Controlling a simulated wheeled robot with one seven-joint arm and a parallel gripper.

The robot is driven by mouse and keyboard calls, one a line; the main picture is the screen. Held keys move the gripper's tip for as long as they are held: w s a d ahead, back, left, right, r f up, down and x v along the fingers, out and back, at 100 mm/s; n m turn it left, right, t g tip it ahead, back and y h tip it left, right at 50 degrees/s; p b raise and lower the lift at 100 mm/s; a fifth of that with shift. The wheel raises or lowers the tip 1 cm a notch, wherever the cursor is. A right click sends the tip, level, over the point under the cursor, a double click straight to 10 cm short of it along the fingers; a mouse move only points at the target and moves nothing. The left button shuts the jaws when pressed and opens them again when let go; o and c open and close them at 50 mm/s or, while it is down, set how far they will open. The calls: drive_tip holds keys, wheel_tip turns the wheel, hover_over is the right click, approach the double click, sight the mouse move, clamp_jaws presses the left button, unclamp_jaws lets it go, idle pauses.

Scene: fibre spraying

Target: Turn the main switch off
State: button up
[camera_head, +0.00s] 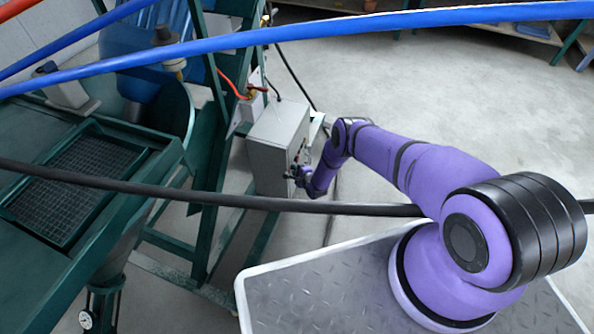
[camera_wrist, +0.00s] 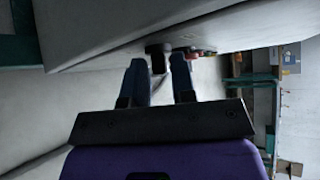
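A grey switch box (camera_head: 272,150) stands on the green frame, and its control face is turned to the right. In the wrist view the box's grey face (camera_wrist: 110,35) fills the top left. A black switch handle (camera_wrist: 158,58) sticks out from this face. My gripper (camera_wrist: 160,62) has its two dark fingers apart, one on each side of the handle. I cannot tell whether the fingers touch it. In the head view my gripper (camera_head: 297,174) is at the box's right face, small and partly hidden.
Small red and coloured controls (camera_wrist: 195,53) sit beyond the handle on the same face. A black hose (camera_head: 220,200) and a blue hose (camera_head: 300,32) cross the head view. Green machinery with a grate (camera_head: 80,175) stands at left. Open concrete floor (camera_head: 400,90) lies behind my arm.

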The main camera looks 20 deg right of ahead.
clamp_jaws()
drive_tip(key=shift+n+t, duration=0.4)
drive_tip(key=shift+t, duration=0.2)
drive_tip(key=shift+o, duration=1.7)
unclamp_jaws()
drive_tip(key=v, duration=1)
drive_tip(key=shift+s+r, duration=0.15)
drive_tip(key=shift+s, duration=0.2)
